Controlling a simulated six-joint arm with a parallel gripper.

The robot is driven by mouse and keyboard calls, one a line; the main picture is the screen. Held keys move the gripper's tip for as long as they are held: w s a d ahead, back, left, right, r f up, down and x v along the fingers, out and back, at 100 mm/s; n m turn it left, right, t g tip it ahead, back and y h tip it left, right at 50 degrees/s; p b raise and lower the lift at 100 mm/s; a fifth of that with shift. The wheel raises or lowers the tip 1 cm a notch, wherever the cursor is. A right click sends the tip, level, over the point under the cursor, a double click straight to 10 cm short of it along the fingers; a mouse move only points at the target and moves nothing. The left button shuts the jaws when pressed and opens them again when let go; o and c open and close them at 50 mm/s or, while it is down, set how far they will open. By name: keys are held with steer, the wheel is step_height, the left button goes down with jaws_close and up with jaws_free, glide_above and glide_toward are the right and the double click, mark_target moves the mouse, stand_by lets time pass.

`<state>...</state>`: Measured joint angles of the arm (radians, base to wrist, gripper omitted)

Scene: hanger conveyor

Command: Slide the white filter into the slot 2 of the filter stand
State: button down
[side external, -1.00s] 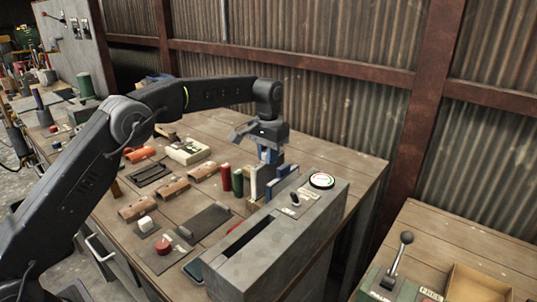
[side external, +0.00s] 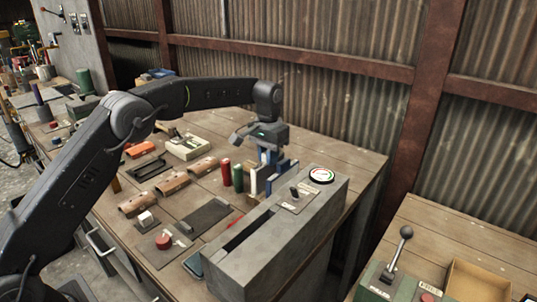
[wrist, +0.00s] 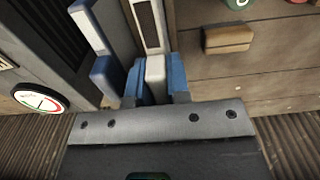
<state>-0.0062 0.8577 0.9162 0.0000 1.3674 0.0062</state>
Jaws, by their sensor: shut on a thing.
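My gripper (side external: 268,156) points down over the back of the bench, behind the grey console. In the wrist view its blue fingers (wrist: 156,88) are shut on the white filter (wrist: 156,68), gripping its pale end. A pale frame with a dark mesh panel extends beyond the fingers. In the side view the white filter (side external: 254,181) shows as a narrow upright strip. A blue filter-like piece with pale edges (wrist: 103,75) stands just left of the fingers in the wrist view. The filter stand and its slots cannot be made out clearly, so I cannot tell how the filter sits relative to slot 2.
The grey console (side external: 280,232) with a dial (side external: 321,175) stands close in front. Red (side external: 225,172) and green (side external: 238,178) cylinders stand just left of the filter. A wooden block (wrist: 228,39) lies right in the wrist view. The bench's back right is clear.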

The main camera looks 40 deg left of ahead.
steer(key=shift+f, duration=0.5)
steer(key=c, duration=1.3)
jaws_free()
steer(key=o, duration=0.5)
steer(key=shift+r, duration=3.05)
